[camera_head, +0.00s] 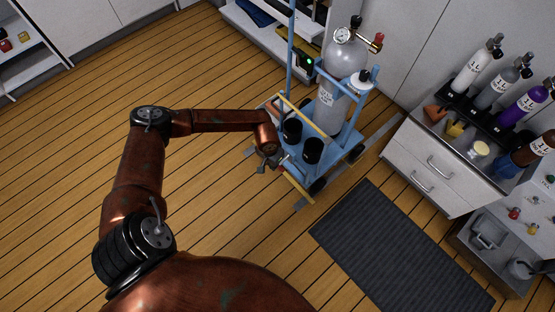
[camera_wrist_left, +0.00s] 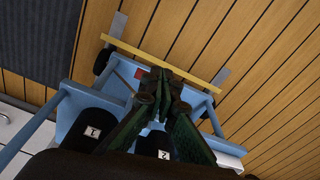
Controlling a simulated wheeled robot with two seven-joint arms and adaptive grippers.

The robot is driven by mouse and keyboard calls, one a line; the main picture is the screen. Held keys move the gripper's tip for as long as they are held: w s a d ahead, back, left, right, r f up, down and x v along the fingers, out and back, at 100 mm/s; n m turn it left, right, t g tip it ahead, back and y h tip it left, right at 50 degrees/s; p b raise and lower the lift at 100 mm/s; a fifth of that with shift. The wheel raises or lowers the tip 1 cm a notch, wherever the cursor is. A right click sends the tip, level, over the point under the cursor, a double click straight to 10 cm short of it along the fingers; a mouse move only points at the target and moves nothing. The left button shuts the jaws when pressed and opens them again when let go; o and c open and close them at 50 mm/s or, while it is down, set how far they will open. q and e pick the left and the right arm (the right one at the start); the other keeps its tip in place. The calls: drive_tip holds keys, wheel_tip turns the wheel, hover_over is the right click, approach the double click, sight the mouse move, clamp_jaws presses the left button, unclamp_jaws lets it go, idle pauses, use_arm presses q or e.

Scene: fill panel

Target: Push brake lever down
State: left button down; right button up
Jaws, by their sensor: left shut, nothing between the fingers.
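A blue gas-cylinder cart (camera_head: 333,160) stands in the upper middle of the head view, with yellow bars on its frame. My left gripper (camera_head: 270,164) is at the cart's near-left edge, shut and empty. In the left wrist view its dark green fingers (camera_wrist_left: 167,73) are together over the blue platform, just short of the yellow bar (camera_wrist_left: 165,62). A small red part (camera_wrist_left: 139,74) shows beside the fingertips on the platform and may be the brake lever. The fingers hide part of this area, so I cannot tell whether they touch it. My right gripper is not in view.
A grey cylinder (camera_head: 345,62) stands on the cart, with two black holders (camera_head: 312,150) in front. A dark mat (camera_head: 400,245) lies right of the cart. A drawer cabinet (camera_head: 440,168) with small cylinders stands further right. The wooden floor at left is clear.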

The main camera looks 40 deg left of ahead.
use_arm(q)
wheel_tip(320, 180, up, 12)
drive_tip(key=s, duration=0.1)
idle(0.4)
drive_tip(key=shift+s+d, duration=0.1)
drive_tip(key=shift+d, duration=0.05)
idle(0.3)
